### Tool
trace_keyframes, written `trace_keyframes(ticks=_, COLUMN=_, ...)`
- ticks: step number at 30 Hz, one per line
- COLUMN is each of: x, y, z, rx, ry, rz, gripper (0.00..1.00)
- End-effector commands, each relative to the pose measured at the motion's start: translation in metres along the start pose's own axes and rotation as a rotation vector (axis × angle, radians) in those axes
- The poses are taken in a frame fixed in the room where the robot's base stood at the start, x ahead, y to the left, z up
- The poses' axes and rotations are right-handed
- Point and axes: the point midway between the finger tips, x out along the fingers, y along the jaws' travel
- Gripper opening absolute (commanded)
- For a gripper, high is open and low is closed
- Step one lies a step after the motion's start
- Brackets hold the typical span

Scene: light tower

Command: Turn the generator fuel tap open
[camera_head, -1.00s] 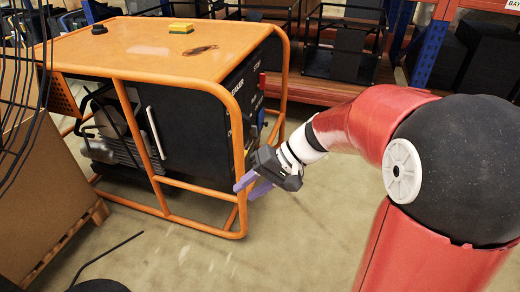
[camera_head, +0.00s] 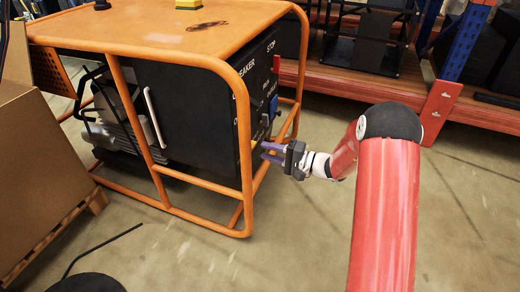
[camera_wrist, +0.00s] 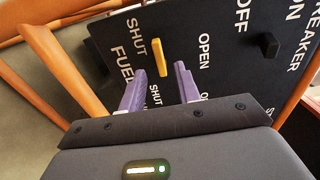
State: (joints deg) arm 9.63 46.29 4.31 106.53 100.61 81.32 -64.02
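The generator (camera_head: 190,115) has an orange tube frame and top and a dark body. Its control panel (camera_wrist: 225,60) fills much of the wrist view. The fuel tap (camera_wrist: 158,55) is a narrow yellow handle on it, between SHUT and OPEN lettering, near the word FUEL. My gripper (camera_wrist: 160,70) points at the panel, its two purple fingers apart, one on each side of the yellow handle in the picture. Whether they touch it or stand short of it I cannot tell. In the head view my gripper (camera_head: 268,152) is at the panel's lower edge, and the tap is hidden there.
A black breaker switch (camera_wrist: 264,44) stands out from the panel. Orange frame tubes (camera_wrist: 60,70) run close beside my gripper. A cardboard box (camera_head: 40,170) on a pallet stands at left. Red and blue racking (camera_head: 445,90) is behind at right. Open floor lies in front.

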Motion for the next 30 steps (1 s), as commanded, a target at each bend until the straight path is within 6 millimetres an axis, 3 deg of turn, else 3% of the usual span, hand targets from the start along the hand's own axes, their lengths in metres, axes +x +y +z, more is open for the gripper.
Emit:
trace_keyframes(ticks=7, x=0.033, y=0.0, z=0.001, rx=0.001, ry=-0.002, rz=0.001, gripper=0.33)
trace_keyframes(ticks=17, x=0.038, y=0.0, z=0.0, rx=0.002, ry=0.0, rz=0.002, gripper=0.33)
trace_keyframes(ticks=25, x=0.038, y=0.0, z=0.001, rx=0.001, ry=-0.001, rz=0.002, gripper=0.01)
trace_keyframes(ticks=30, x=0.038, y=0.0, z=0.001, rx=0.002, ry=-0.001, rz=0.002, gripper=0.0)
